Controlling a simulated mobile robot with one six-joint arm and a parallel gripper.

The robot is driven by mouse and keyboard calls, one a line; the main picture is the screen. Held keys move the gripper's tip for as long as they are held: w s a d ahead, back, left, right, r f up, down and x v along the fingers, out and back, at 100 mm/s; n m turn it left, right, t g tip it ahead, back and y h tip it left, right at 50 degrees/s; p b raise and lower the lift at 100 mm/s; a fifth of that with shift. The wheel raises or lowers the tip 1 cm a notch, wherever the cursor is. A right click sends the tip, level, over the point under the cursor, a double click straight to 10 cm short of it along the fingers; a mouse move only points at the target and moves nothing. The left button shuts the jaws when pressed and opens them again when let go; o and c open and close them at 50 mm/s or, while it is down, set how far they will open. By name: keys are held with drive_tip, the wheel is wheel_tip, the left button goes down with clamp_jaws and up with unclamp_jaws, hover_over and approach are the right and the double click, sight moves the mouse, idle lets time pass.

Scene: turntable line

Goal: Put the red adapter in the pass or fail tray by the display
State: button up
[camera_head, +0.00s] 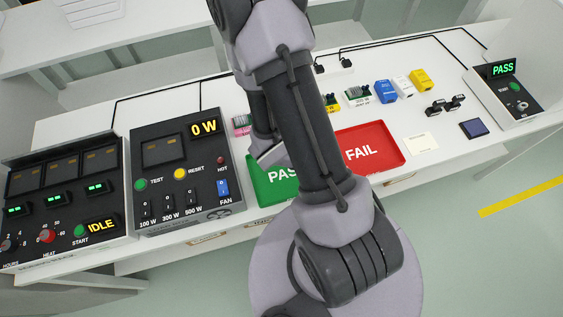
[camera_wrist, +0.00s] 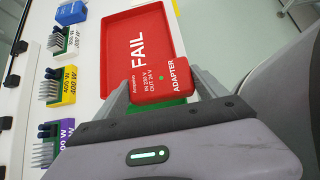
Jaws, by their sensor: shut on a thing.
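My gripper (camera_wrist: 162,88) is shut on the red adapter (camera_wrist: 160,78), with one finger on each side of it; its "ADAPTER" label faces the wrist camera. In the wrist view the adapter overlaps the near end of the red FAIL tray (camera_wrist: 124,24), and a strip of the green PASS tray (camera_wrist: 160,103) shows beside it. I cannot tell its height above the trays. In the head view my arm hides the adapter and part of the green PASS tray (camera_head: 263,193). The red FAIL tray (camera_head: 388,139) looks empty where visible. The display (camera_head: 503,69) at right reads PASS.
A load panel (camera_head: 180,170) reading 0 W and a panel reading IDLE (camera_head: 65,200) stand at left.

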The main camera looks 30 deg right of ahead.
drive_tip(key=w+a+f+b, duration=0.1)
drive_tip(key=a+f+b, duration=0.1)
drive_tip(key=b, duration=0.3)
drive_tip(key=shift+w+b, duration=0.2)
drive_tip(key=shift+b, duration=0.15)
drive_tip(key=w+a, duration=0.4)
drive_tip(key=a, duration=0.1)
drive_tip(key=w+a, duration=0.2)
drive_tip(key=a, duration=0.1)
drive_tip(key=shift+w+a+r, duration=0.2)
drive_tip(key=shift+w+a, duration=0.05)
drive_tip(key=shift+f+b, duration=1.25)
drive_tip(key=shift+f, duration=0.65)
drive_tip(key=o, duration=1.7)
drive_tip(key=shift+o, duration=0.2)
drive_tip(key=p+v, duration=0.7)
drive_tip(key=v, duration=0.6)
drive_tip(key=s+a+r+m+t+y, duration=0.1)
drive_tip(key=s+r+m+t+y, duration=0.1)
drive_tip(key=r+m, duration=0.4)
drive_tip(key=s+a+r+m+t+y, duration=0.1)
drive_tip(key=s+r+m+t+y, duration=0.2)
drive_tip(key=r, duration=0.6)
drive_tip(key=s+a+r+m+t+y, duration=0.2)
drive_tip(key=r+m+y, duration=0.3)
drive_tip(key=r+m, duration=0.3)
drive_tip(key=shift+s+m+t+y+b, duration=0.35)
drive_tip(key=shift+m+t, duration=0.25)
drive_tip(key=shift+m, duration=0.5)
drive_tip(key=shift+f, duration=0.1)
